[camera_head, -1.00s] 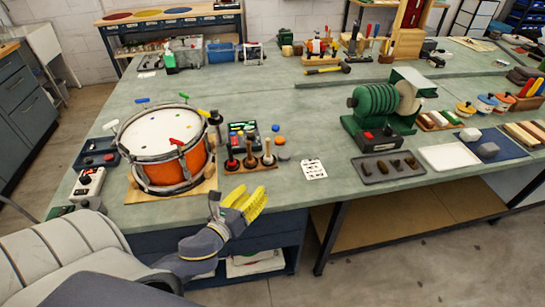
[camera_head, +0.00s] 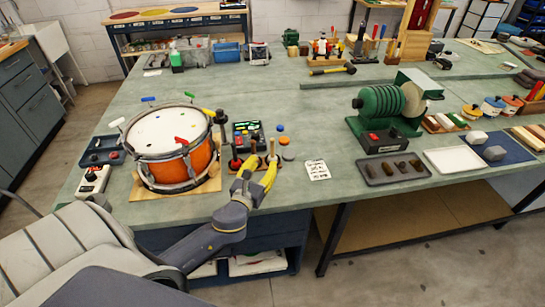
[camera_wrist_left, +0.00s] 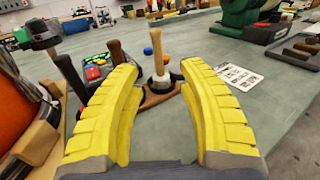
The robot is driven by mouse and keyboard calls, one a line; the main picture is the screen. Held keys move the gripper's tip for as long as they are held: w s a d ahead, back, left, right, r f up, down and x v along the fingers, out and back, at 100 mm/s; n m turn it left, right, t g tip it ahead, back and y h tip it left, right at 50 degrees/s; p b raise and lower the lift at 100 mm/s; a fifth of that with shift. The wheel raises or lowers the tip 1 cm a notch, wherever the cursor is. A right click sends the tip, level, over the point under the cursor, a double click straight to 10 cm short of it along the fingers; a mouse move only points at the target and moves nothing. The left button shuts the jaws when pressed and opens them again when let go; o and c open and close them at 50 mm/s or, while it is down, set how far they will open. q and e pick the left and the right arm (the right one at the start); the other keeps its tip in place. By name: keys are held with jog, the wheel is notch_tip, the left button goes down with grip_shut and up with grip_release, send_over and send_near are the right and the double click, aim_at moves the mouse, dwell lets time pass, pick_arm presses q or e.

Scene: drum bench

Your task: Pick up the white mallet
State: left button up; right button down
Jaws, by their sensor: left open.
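The white mallet (camera_wrist_left: 162,82) stands head down in a wooden rack in the left wrist view. Its pale head is low and its brown wooden handle points up. It also shows in the head view (camera_head: 271,152), partly covered by my fingers. In the head view, the left gripper (camera_head: 258,178) is at the bench's front edge by the rack. My right gripper is not in view.
An orange drum (camera_head: 180,160) on a wooden base stands left of the rack. A case with green pieces (camera_head: 247,134) sits behind the rack. A white card (camera_head: 317,169) lies to the right. A green grinder (camera_head: 385,112) stands further right.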

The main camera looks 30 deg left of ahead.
aim_at(272, 147)
pick_arm(q)
jog(key=w, duration=0.4)
jog(key=shift+a, duration=0.4)
jog(key=shift+w+a+r, duration=0.1)
jog(key=shift+w+a, duration=0.1)
jog(key=shift+w, duration=0.45)
jog(key=shift+w+a+r, duration=0.1)
jog(key=shift+w+a, duration=0.1)
jog(key=shift+w, duration=0.4)
jog(key=shift+w+a, duration=0.2)
jog(key=shift+w, duration=0.45)
jog(key=shift+w+a, duration=0.1)
jog(key=shift+w, duration=0.55)
grip_shut()
